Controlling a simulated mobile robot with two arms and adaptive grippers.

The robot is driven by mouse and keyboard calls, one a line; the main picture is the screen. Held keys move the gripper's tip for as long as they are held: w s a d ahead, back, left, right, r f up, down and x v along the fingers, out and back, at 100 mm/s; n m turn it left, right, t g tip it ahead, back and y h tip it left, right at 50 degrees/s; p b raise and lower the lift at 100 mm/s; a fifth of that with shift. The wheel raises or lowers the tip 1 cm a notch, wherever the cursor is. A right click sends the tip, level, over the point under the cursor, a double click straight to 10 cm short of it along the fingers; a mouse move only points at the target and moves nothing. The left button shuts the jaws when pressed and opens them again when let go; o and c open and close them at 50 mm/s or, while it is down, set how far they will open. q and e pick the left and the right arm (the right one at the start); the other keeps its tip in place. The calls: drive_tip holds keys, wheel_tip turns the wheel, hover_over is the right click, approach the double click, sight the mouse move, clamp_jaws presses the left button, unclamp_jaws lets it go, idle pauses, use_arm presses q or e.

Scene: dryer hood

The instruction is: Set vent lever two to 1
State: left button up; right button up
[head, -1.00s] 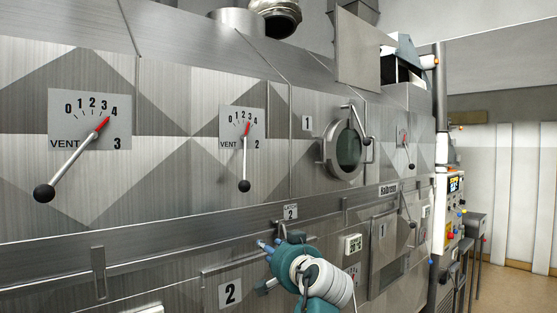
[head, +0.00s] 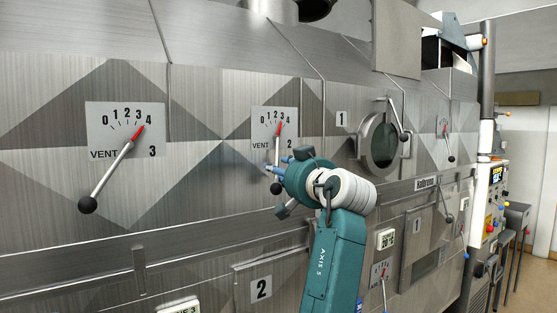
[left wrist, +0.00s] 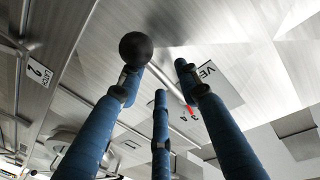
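The vent 2 dial plate (head: 262,132) is on the metal panel in the head view. Its red pointer (head: 280,130) points near 3. The vent 2 lever's black knob (head: 276,189) hangs below the plate. My left gripper (head: 274,174) is at the lever's lower end, its blue fingers overlapping it in the head view. In the left wrist view the fingers are spread open, and the black knob (left wrist: 136,48) appears at the tip of one finger; I cannot tell whether they touch. Part of the dial plate (left wrist: 220,85) shows beyond the fingers. My right gripper is not in view.
The vent 3 lever (head: 88,204) hangs to the left, its pointer near 4. A round porthole (head: 383,142) with a handle is to the right. A horizontal ledge (head: 60,265) and a door marked 2 (head: 262,290) lie below.

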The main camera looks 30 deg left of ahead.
use_arm(q)
drive_tip(key=shift+x, duration=0.85)
clamp_jaws()
